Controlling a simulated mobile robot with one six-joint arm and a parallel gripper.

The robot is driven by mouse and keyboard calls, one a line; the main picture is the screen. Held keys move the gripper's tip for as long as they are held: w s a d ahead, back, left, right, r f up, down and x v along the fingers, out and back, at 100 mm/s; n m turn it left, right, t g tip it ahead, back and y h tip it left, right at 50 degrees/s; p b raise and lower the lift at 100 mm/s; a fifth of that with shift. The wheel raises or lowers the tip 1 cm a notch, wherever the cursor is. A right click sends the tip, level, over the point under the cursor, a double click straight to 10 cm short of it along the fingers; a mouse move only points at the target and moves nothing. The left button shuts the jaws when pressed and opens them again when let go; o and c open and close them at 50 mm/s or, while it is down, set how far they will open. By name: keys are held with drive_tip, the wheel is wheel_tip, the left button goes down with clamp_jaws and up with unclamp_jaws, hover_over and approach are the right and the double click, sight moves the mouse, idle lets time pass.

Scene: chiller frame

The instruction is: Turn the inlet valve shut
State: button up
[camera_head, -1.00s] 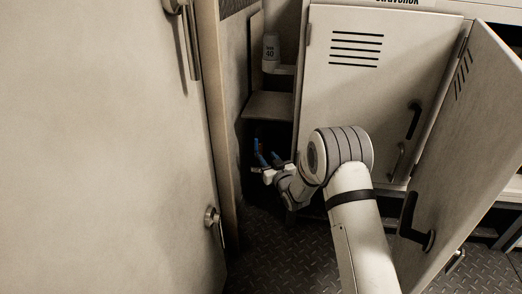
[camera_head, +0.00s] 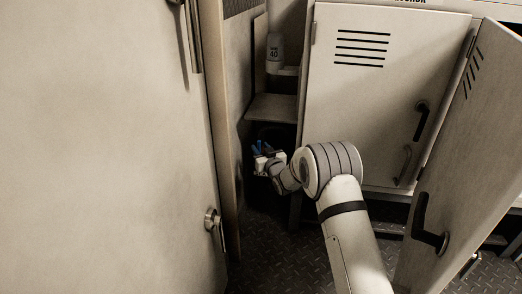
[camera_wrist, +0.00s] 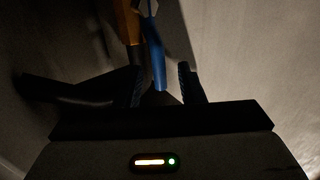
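The blue valve handle (camera_head: 257,147) shows small in the head view, in the dark recess left of the vented door. In the wrist view a blue lever (camera_wrist: 157,55) hangs down from the top, beside an orange-brass pipe or valve body (camera_wrist: 128,22). My gripper (camera_head: 262,156) is at the blue parts in the head view. In the wrist view my gripper (camera_wrist: 162,80) has its two dark fingers apart, with the end of the blue lever between them and gaps at its sides. I cannot tell if either finger touches it.
A shelf (camera_head: 272,108) with a pale bottle (camera_head: 274,50) above it sits over the recess. The closed vented door (camera_head: 370,110) is right of the recess, an open door (camera_head: 455,170) stands far right. A large pale door (camera_head: 105,150) fills the left. Patterned floor lies below.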

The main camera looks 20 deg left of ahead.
clamp_jaws()
idle(0.3)
